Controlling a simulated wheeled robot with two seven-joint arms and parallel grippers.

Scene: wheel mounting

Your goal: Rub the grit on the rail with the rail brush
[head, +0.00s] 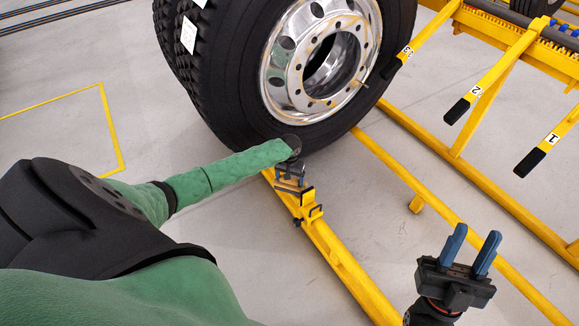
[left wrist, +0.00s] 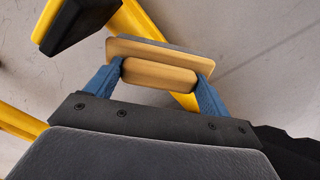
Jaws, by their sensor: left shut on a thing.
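My left gripper (head: 290,180) is low over the yellow rail (head: 345,265), just in front of the wheel. In the left wrist view its blue fingers (left wrist: 160,88) are shut on the rail brush (left wrist: 150,76), which has a pale wooden handle and a wider wooden back. The rail (left wrist: 128,22) passes behind the brush there. I cannot tell whether the bristles touch the rail. No grit can be made out; the brush and gripper hide part of the rail. My right gripper (head: 470,252) is open and empty, with its blue fingers apart, at the lower right.
A large truck wheel (head: 235,75) with a shiny rim stands at the far end of the rail. A yellow bracket (head: 307,197) rises beside the left gripper. A second yellow rail (head: 440,210) and several numbered black-tipped yellow arms (head: 490,85) lie to the right. Floor between the rails is clear.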

